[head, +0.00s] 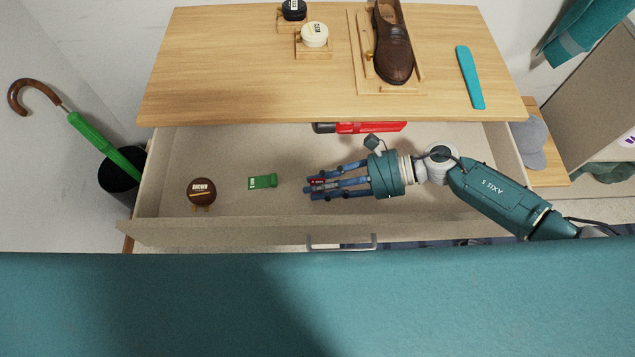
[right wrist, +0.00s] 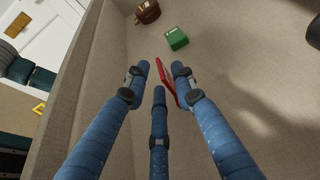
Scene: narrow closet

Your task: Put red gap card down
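My right gripper (head: 322,184) reaches into the open drawer (head: 400,213) from the right, its blue fingers pointing left. The red gap card (head: 317,181) sits among its fingers, partly hidden by them. In the right wrist view the card (right wrist: 166,77) is a thin tilted red piece between the fingertips (right wrist: 160,78), against the right finger. The fingers look closed around it, low over the drawer floor; the exact contact is partly hidden. My left gripper is not in view.
A red and black object (head: 370,127) lies at the drawer's back. The top above holds a brown shoe (head: 393,45) and a teal strip (head: 470,77).

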